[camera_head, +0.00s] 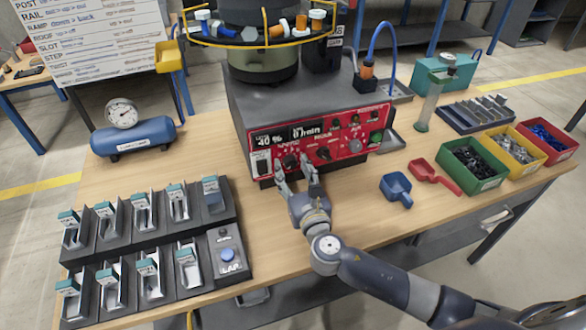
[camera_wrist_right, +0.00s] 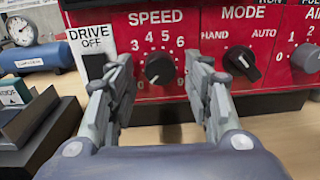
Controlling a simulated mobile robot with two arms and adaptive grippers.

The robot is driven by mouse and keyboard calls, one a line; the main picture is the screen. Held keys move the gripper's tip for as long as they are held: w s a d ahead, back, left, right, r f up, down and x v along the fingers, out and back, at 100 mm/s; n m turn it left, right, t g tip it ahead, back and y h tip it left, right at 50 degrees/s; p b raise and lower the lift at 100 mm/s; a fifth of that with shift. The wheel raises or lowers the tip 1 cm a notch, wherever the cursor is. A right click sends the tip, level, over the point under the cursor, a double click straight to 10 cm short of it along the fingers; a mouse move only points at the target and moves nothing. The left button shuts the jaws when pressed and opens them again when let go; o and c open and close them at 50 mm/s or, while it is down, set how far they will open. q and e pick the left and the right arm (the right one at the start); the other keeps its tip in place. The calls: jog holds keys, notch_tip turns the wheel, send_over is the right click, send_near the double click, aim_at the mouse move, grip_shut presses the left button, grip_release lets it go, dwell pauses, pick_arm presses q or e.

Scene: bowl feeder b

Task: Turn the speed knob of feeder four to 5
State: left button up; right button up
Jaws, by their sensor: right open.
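The bowl feeder's red control panel (camera_head: 345,140) faces me. Its black speed knob (camera_wrist_right: 160,69) sits under the word SPEED in the right wrist view, inside a ring of white numbers. A small pale mark shows at the knob's lower left; the exact setting is hard to read. The knob is small in the head view (camera_head: 290,161). My right gripper (camera_wrist_right: 158,80) is open in front of the panel, one finger on each side of the knob, with visible gaps to it. It also shows in the head view (camera_head: 298,172). My left gripper is not in view.
The black mode knob (camera_wrist_right: 241,63) is right of the right finger. The drive switch (camera_wrist_right: 94,65) is close to the left finger. Blue (camera_head: 396,188) and red (camera_head: 432,174) scoops lie right of my arm. A black rack (camera_head: 238,212) stands at left.

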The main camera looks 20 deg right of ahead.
jog(key=shift+w, duration=0.2)
jog(key=c, duration=1)
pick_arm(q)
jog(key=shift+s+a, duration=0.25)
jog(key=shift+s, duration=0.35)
pick_arm(e)
jog(key=shift+c, duration=0.2)
